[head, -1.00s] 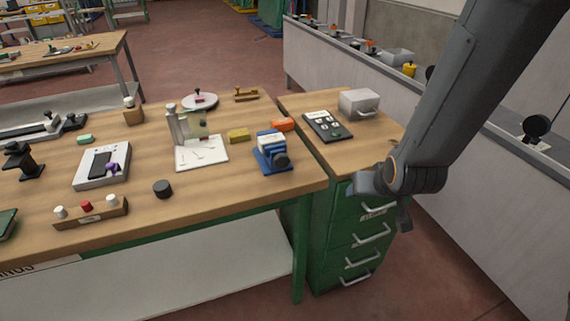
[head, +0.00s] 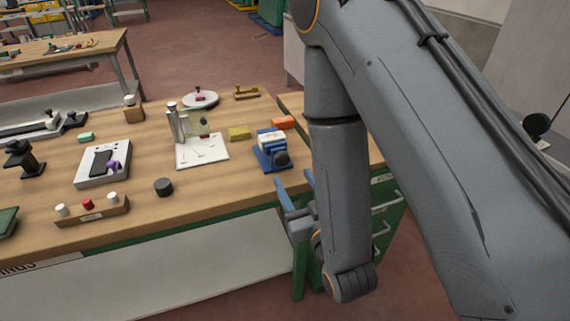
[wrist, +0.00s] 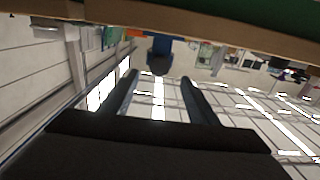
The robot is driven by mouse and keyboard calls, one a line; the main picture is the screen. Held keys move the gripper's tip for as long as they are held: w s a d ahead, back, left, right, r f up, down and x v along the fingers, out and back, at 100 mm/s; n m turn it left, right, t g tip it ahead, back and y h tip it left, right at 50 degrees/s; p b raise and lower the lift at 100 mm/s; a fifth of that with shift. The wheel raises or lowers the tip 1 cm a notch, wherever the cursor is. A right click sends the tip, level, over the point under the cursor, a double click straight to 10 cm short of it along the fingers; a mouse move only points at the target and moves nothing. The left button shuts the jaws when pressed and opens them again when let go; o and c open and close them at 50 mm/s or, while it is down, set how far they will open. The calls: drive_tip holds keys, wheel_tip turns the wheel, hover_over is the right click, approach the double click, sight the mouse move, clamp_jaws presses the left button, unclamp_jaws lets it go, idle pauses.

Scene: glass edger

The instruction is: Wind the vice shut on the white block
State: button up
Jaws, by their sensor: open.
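The blue vice (head: 270,158) stands near the right front corner of the wooden bench. The white block (head: 271,138) sits in its top, and I cannot tell whether the jaws touch it. A dark round handle (head: 281,160) faces the front. My gripper (head: 295,182) is open and empty, in front of the bench edge and a little below the vice, fingers pointing towards it. In the wrist view, which looks upside down, the blue vice (wrist: 159,46) and its dark handle (wrist: 158,68) appear just beyond and between my open fingertips (wrist: 158,77). The white block is not clear there.
The wooden bench edge (wrist: 235,37) crosses the top of the wrist view. A yellow block (head: 239,133) and an orange piece (head: 283,122) lie behind the vice. A black cylinder (head: 163,187) stands to its left. My arm hides much of the green drawer cabinet (head: 383,225).

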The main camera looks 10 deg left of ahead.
sight(283, 160)
drive_tip(key=x, duration=0.6)
drive_tip(key=shift+d+r, duration=0.1)
drive_tip(key=shift+x, duration=0.8)
drive_tip(key=shift+c, duration=0.2)
drive_tip(key=c, duration=1)
